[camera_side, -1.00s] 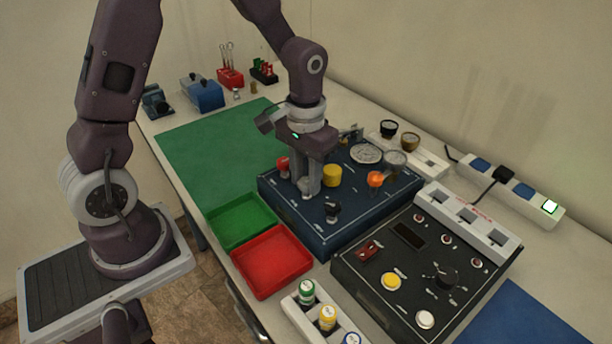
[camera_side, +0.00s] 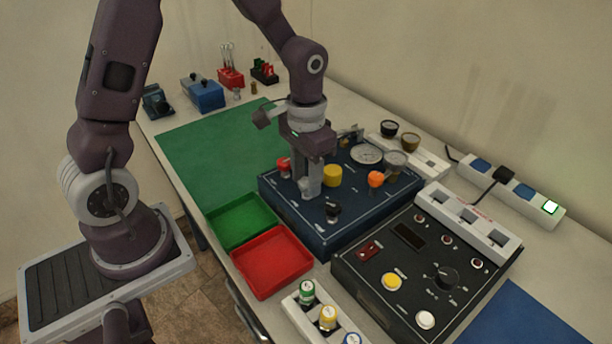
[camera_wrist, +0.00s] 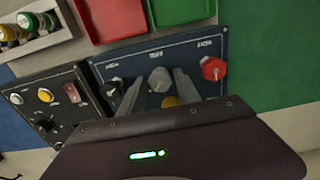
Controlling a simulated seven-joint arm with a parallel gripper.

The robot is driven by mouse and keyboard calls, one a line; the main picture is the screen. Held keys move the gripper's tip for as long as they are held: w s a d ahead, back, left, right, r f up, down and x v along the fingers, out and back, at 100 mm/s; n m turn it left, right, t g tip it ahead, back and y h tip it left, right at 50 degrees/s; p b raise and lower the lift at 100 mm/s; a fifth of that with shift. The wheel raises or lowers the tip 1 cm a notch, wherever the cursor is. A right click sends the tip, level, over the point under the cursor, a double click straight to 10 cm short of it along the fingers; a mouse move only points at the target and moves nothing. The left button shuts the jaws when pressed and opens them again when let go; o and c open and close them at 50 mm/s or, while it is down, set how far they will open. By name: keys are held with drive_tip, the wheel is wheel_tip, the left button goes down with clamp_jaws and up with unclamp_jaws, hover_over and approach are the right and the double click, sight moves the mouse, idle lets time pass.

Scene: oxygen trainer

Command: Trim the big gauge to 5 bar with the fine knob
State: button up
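The trim panel is a dark blue box (camera_side: 345,232) with the big gauge (camera_side: 366,154), a round white dial, at its back; its needle is too small to read. My gripper (camera_side: 309,190) points down at the panel's front left part. In the wrist view its fingers (camera_wrist: 158,76) stand on either side of a grey knob (camera_wrist: 159,80), with a narrow gap seeming to show at each side. This looks like the fine knob, but its label is not readable.
Close by on the panel are a red knob (camera_side: 284,164), a yellow knob (camera_side: 332,175), an orange knob (camera_side: 376,179) and a black knob (camera_side: 333,210). A smaller gauge (camera_side: 396,160) stands beside the big one. Green (camera_side: 224,238) and red (camera_side: 247,284) trays lie in front.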

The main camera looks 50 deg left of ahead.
sight(306, 182)
drive_tip(key=shift+o, duration=0.8)
wheel_tip(306, 182, up, 7)
drive_tip(key=shift+r, duration=0.1)
drive_tip(key=shift+s, duration=0.1)
drive_tip(key=s+d+r+t, duration=0.1)
drive_tip(key=s+r+t, duration=0.1)
drive_tip(key=s+r, duration=0.3)
drive_tip(key=s+r+t, duration=0.3)
drive_tip(key=s+r, duration=0.2)
drive_tip(key=s, duration=0.7)
drive_tip(key=shift+s+d+r+t, duration=0.3)
drive_tip(key=shift+s+d+r, duration=0.05)
drive_tip(key=shift+s+r, duration=0.05)
